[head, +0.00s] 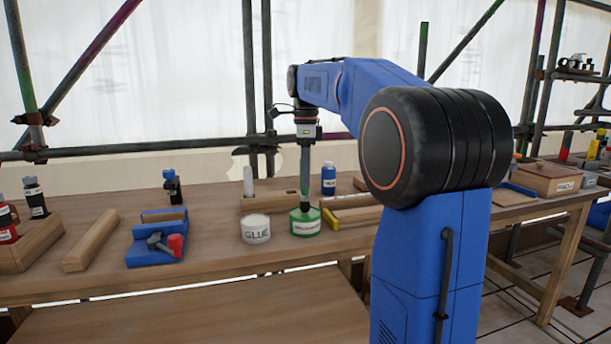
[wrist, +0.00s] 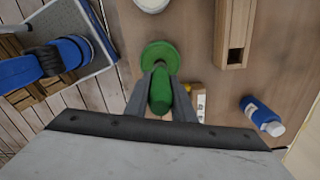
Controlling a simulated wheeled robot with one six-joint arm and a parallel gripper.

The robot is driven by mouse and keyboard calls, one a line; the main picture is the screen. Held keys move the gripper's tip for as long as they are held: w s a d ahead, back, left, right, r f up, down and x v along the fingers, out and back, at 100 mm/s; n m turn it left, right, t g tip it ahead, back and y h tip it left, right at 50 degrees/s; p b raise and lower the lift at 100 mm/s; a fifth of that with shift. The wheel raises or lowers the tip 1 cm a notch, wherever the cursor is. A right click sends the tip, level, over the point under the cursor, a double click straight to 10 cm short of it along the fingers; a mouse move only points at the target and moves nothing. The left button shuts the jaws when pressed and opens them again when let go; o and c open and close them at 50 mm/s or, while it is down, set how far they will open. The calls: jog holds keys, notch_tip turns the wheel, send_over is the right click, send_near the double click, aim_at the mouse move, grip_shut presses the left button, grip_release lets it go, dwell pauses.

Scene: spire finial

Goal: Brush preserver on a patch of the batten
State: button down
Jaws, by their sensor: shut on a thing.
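My gripper (head: 306,160) is shut on a brush with a green handle, which shows between the fingers in the wrist view (wrist: 160,92). The brush points straight down, and its lower end meets the mouth of a green labelled pot (head: 305,226). The pot shows as a green disc in the wrist view (wrist: 160,55). The bristles are hidden, so I cannot tell how deep they are. A wooden piece (head: 163,216) sits in a blue vice (head: 150,252) to the left. A loose wooden bar (head: 92,240) lies farther left. I cannot tell which is the batten.
A white glue tub (head: 256,230) stands just left of the pot. A slotted wooden block (head: 256,204) and a blue bottle (head: 328,180) are behind. A red-handled tool (head: 172,245) is at the vice's front. Bench surface is clear between the vice and glue tub.

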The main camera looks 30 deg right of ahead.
jog(key=shift+f, duration=0.4)
dwell(1.3)
jog(key=shift+r, duration=3.5)
